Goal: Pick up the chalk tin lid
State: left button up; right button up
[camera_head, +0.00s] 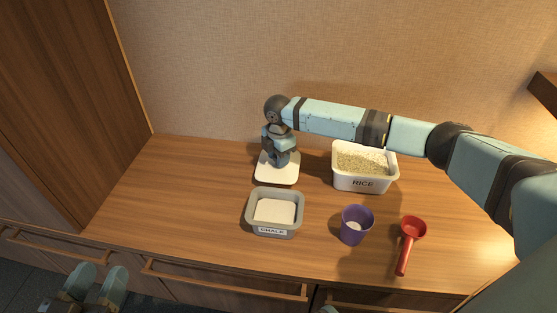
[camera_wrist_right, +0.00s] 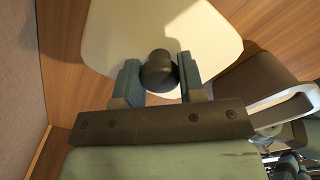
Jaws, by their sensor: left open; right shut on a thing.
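The chalk tin lid (camera_head: 277,173) is a pale, rounded-square plate at the back of the wooden counter, behind the chalk tin. In the right wrist view the lid (camera_wrist_right: 165,25) has a dark round knob (camera_wrist_right: 158,70) between my fingers. My right gripper (camera_head: 281,160) reaches down over the lid, and its two fingers (camera_wrist_right: 159,80) are shut on the knob. Whether the lid is clear of the counter I cannot tell. The grey chalk tin (camera_head: 249,207), labelled CHALK, stands uncovered with white contents. My left gripper (camera_head: 98,275) is open and empty, low at the left in front of the drawers.
A white RICE bin (camera_head: 348,182) with grain stands right of the lid, under my right arm. A purple cup (camera_head: 354,225) and a red scoop (camera_head: 410,235) are at the front right. The counter's left part (camera_head: 165,200) is clear. A wooden cabinet (camera_head: 70,90) stands at the left.

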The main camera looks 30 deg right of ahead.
notch_tip(320, 180, up, 6)
jog(key=shift+w+f+p, duration=0.1)
jog(key=shift+f+p, duration=0.05)
jog(key=shift+p, duration=0.9)
pick_arm(q)
notch_tip(320, 180, up, 6)
jog(key=s+n+t+p, duration=0.1)
jog(key=n+p, duration=0.1)
jog(key=p, duration=0.2)
jog(key=shift+s+d+n+t, duration=0.25)
jog(key=shift+s+n+t, duration=0.1)
jog(key=shift+n+t, duration=0.05)
pick_arm(e)
notch_tip(320, 180, up, 11)
jog(key=shift+r, duration=0.2)
